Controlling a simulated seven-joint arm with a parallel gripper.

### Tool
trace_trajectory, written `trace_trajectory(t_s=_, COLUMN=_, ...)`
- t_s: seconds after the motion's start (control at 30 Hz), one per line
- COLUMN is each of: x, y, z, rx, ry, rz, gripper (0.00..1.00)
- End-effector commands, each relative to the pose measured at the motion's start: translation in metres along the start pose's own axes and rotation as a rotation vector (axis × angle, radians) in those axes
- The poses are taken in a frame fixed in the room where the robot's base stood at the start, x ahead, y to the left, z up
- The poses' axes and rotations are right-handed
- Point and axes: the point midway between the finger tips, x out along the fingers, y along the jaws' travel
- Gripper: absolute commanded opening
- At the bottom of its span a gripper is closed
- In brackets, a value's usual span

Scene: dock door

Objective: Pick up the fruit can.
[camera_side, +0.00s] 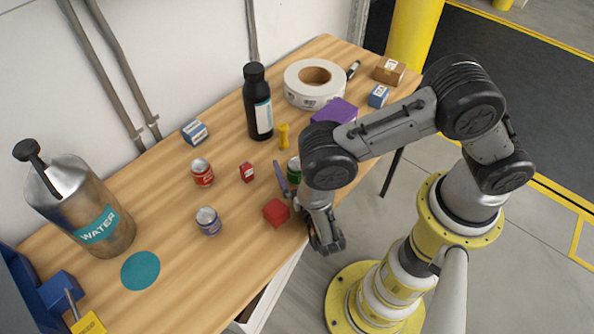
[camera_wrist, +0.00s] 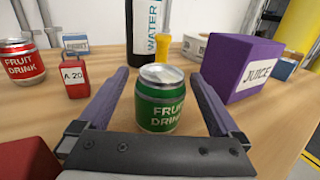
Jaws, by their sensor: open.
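A green can (camera_wrist: 158,98) labelled "FRUIT DRINK" stands upright on the wooden table. In the side view the green can (camera_side: 293,171) is partly hidden by my arm. My gripper (camera_wrist: 158,80) is open, with one finger on each side of this can and visible gaps between can and fingers. In the side view one purple-grey finger (camera_side: 281,178) shows left of the can. A red can (camera_wrist: 20,61), also labelled "FRUIT DRINK", stands farther left; it shows in the side view (camera_side: 202,173). A blue can (camera_side: 208,222) stands nearer the table's front.
A red block (camera_side: 276,212) lies close beside my gripper. A purple juice box (camera_wrist: 242,70) is close on the right. The table (camera_side: 165,220) has bare wood at left.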

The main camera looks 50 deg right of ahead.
Motion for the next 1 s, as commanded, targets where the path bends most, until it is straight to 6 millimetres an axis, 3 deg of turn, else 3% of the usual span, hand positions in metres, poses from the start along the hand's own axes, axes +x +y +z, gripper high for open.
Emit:
trace_trajectory(t_s=0.17, x=0.016, y=-0.001, z=0.001, rx=0.0, ry=0.0, rz=-0.002, gripper=0.99)
trace_trajectory(t_s=0.47, x=0.018, y=0.0, z=0.001, rx=0.0, ry=-0.001, rz=0.001, gripper=0.97)
trace_trajectory(t_s=1.0, x=0.018, y=0.0, z=0.001, rx=0.0, ry=-0.001, rz=0.0, gripper=0.0)
